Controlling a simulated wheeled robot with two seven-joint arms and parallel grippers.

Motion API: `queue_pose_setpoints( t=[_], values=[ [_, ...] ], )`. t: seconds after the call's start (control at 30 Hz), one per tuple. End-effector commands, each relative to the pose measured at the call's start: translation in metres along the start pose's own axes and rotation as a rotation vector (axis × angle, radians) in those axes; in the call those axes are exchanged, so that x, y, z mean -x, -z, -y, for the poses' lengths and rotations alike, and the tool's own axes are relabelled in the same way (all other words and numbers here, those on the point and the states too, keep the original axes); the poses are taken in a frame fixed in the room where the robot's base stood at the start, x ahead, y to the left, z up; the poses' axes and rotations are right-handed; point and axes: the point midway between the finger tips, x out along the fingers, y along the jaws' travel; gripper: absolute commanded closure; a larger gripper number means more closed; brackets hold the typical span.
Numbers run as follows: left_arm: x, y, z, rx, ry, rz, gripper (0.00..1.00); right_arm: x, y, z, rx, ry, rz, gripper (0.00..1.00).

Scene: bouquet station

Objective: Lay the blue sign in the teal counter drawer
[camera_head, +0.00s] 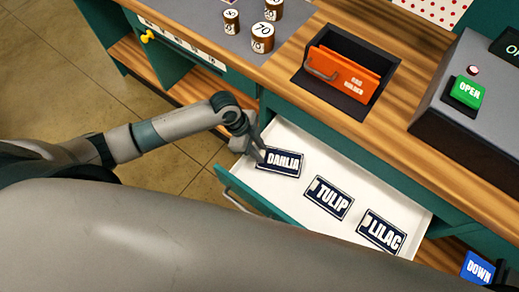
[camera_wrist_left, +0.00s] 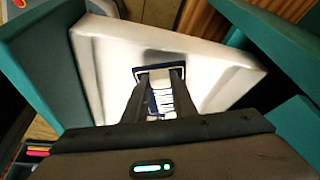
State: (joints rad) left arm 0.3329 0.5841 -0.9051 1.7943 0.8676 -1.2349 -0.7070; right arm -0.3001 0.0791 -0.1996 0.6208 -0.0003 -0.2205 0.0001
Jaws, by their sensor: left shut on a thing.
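The teal counter drawer (camera_head: 232,184) is pulled open, with a white inside. Three dark blue signs with white letters show at it: DAHLIA (camera_head: 283,162), TULIP (camera_head: 328,198) and LILAC (camera_head: 381,231). My left gripper (camera_head: 259,156) is at the left end of the DAHLIA sign, at the drawer's left side. In the left wrist view, my left gripper (camera_wrist_left: 160,80) is shut on this dark blue sign (camera_wrist_left: 160,101), over the white drawer floor (camera_wrist_left: 210,75). I cannot tell whether the held sign touches the floor. My right gripper is not in view.
An orange card holder (camera_head: 343,75) sits in a dark recess in the wooden counter. Brown numbered jars (camera_head: 262,37) stand on a grey mat. A console with a green OPEN button (camera_head: 467,92) is at right. A blue DOWN label (camera_head: 478,268) is at lower right.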

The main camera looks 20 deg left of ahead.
Motion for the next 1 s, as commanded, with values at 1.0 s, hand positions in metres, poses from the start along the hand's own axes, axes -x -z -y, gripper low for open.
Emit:
queue_pose_setpoints(
  t=[1.0],
  values=[
    [-0.014, -0.0057, 0.0001, 0.0, 0.0, 0.0, 1.0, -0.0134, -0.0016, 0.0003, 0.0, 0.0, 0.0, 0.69]
  ],
)
